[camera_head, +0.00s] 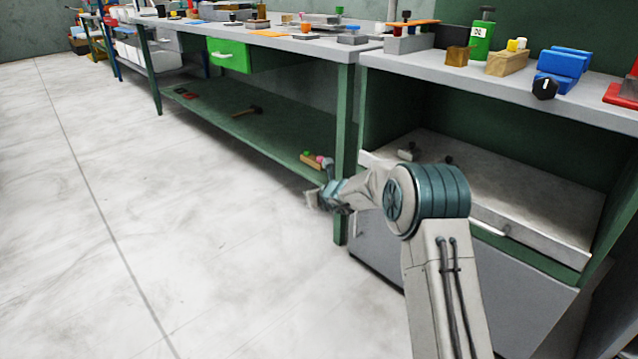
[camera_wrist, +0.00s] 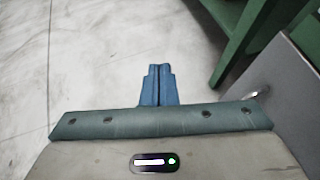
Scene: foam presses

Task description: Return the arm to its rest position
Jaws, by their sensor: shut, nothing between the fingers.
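My arm reaches out in front of the workbench in the head view. My gripper (camera_head: 316,198) hangs over the floor, left of the grey cabinet. In the wrist view my gripper (camera_wrist: 158,70) shows two blue fingers side by side, touching, with nothing between them. Below the fingers I see only pale floor (camera_wrist: 90,60). In the head view the fingertips are small and partly hidden by the wrist.
The green-legged bench (camera_head: 348,130) stands close behind my gripper, its lower shelf holding a hammer (camera_head: 247,111). The floor at left (camera_head: 110,180) is clear.

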